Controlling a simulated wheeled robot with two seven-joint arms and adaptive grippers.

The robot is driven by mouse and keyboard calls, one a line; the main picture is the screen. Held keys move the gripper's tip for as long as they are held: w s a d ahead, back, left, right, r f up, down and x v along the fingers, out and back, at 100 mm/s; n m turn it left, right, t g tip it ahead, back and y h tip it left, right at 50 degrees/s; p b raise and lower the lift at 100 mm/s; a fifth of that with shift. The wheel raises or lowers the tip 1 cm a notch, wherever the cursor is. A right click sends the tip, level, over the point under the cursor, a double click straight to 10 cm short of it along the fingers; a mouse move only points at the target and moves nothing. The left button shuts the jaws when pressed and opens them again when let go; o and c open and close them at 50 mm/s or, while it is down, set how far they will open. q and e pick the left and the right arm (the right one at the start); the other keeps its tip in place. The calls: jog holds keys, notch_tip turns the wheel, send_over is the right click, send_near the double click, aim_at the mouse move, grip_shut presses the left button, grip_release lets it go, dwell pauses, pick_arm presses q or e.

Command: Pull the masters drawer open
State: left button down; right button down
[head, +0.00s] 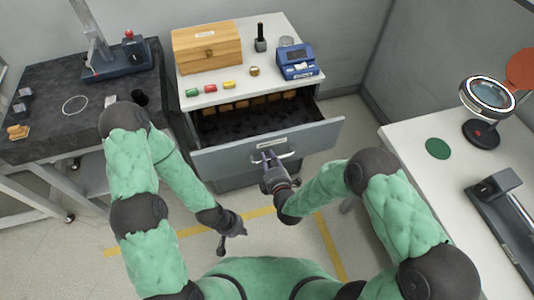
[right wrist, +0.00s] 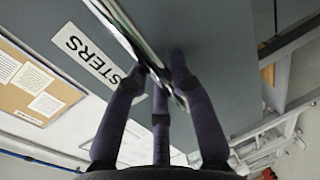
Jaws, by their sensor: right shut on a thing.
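The masters drawer (head: 222,155) is pulled out from the grey cabinet in the head view. Its dark inside shows, with a row of tan blocks at the back. Its front has a label and a metal bar handle (head: 289,155). The label, partly reading "STERS", shows in the right wrist view (right wrist: 92,60). My right gripper (head: 268,160) is shut on the handle, which also lies between its fingers in the right wrist view (right wrist: 135,38). My left gripper (head: 222,248) hangs low in front of the cabinet, away from the drawer; its finger opening is too small to tell.
The white cabinet top (head: 215,92) holds a wooden box (head: 207,50), a blue device (head: 297,63), a dark stamp and small coloured pieces. A dark bench (head: 60,130) stands left, a white table (head: 420,190) right. Open floor lies before the drawer.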

jog(key=shift+f+v, duration=0.2)
jog(key=shift+v, duration=0.7)
jog(key=shift+f+v, duration=0.2)
jog(key=shift+v, duration=0.7)
jog(key=shift+s, duration=0.1)
jog(key=c, duration=1)
grip_release()
jog(key=shift+c, duration=0.2)
jog(key=v, duration=1.2)
jog(key=shift+f, duration=0.1)
